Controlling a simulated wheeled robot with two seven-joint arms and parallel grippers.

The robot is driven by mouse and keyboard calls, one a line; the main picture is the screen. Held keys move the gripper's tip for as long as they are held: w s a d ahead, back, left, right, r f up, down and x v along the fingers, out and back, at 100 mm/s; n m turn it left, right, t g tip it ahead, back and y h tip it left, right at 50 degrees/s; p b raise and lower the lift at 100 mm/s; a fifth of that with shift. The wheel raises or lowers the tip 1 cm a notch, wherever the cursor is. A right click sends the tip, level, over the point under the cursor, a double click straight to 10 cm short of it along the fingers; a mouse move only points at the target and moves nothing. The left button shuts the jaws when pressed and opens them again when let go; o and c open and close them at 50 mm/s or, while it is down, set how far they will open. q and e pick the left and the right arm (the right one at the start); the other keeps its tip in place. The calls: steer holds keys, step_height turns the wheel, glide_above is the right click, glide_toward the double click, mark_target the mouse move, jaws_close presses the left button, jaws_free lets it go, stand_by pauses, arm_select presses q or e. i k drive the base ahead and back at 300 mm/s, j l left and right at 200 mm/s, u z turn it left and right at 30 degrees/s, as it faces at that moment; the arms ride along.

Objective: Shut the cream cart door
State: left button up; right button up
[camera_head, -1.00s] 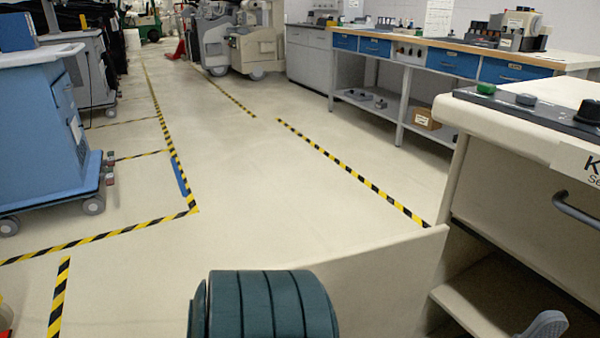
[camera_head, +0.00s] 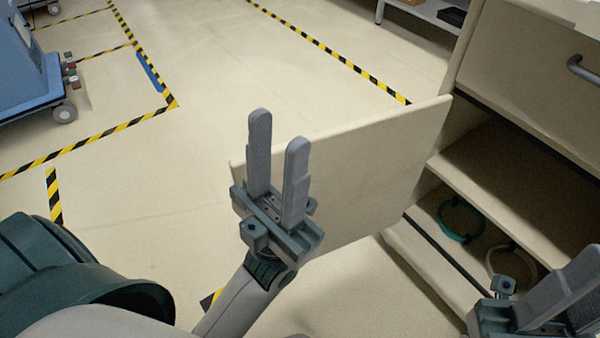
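The cream cart door (camera_head: 375,170) stands wide open, swung out to the left from the cream cart (camera_head: 520,75). Its hinge side meets the cart near the middle right of the view. My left gripper (camera_head: 277,150) is in front of the door's free end, fingers pointing up and apart with nothing between them. I cannot tell whether it touches the door. My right gripper (camera_head: 575,290) is at the bottom right corner, in front of the open compartment. Its fingers show a gap, and part of it is cut off by the frame edge.
Inside the cart's open compartment lie a teal ring (camera_head: 461,219) and a pale ring (camera_head: 513,262). A closed drawer with a dark handle (camera_head: 588,70) is above. A blue cart (camera_head: 25,65) stands at the far left. The floor between is clear, with yellow-black tape.

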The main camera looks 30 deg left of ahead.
mark_target(365, 172)
steer(key=j+u, duration=0.15)
steer(key=u, duration=0.15)
steer(key=k+j+u, duration=0.1)
steer(key=u, duration=0.2)
steer(key=j+z, duration=0.25)
steer(key=j, duration=0.6)
steer(key=j+z, duration=2.15)
steer(key=j, duration=0.45)
steer(key=i+j+z, duration=0.15)
steer(key=j, duration=0.35)
